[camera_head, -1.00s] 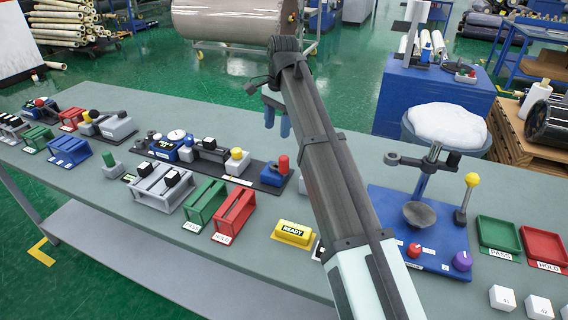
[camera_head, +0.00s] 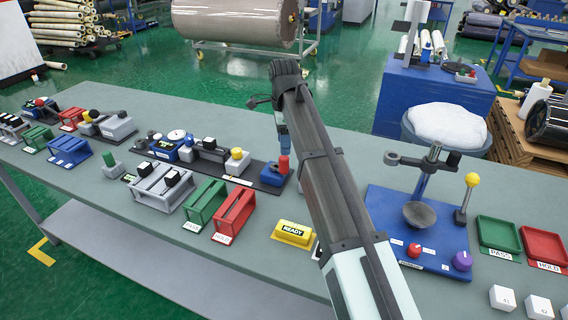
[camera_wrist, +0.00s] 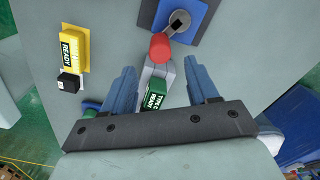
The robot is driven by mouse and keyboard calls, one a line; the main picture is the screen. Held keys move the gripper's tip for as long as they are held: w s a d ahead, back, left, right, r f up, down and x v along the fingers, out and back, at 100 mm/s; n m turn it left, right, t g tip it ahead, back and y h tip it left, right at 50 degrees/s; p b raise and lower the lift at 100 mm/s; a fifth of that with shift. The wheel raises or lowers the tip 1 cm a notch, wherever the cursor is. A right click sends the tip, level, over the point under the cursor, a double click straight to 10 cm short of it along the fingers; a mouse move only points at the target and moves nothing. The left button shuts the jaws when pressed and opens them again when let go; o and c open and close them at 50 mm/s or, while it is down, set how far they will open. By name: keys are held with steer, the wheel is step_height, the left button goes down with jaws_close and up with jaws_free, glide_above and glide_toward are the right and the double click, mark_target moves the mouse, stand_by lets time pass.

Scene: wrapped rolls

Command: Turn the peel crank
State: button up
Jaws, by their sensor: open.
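The peel crank appears to be the red-knobbed handle (camera_head: 283,165) on a blue block (camera_head: 269,177) at the right end of a dark base strip. In the wrist view its red knob (camera_wrist: 160,47) is at the top centre, with a grey arm joining a dark hub on the blue block (camera_wrist: 200,20). My gripper (camera_wrist: 160,65) is open, its two blue fingers on either side of the line to the knob. The knob shows just past the fingertips, not clasped. In the head view my gripper (camera_head: 281,145) hangs over the crank, partly hidden by my arm.
A yellow READY block (camera_head: 294,233) and green PASS (camera_head: 205,205) and red HOLD (camera_head: 234,214) racks stand nearer the front. A green labelled block (camera_wrist: 154,94) shows between my fingers. A blue tester base (camera_head: 420,232) stands to the right.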

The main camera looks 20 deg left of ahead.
mark_target(284, 157)
step_height(284, 157, down, 9)
steer(key=shift+r, duration=0.15)
stand_by(0.4)
steer(key=c, duration=1)
steer(key=shift+c, duration=0.2)
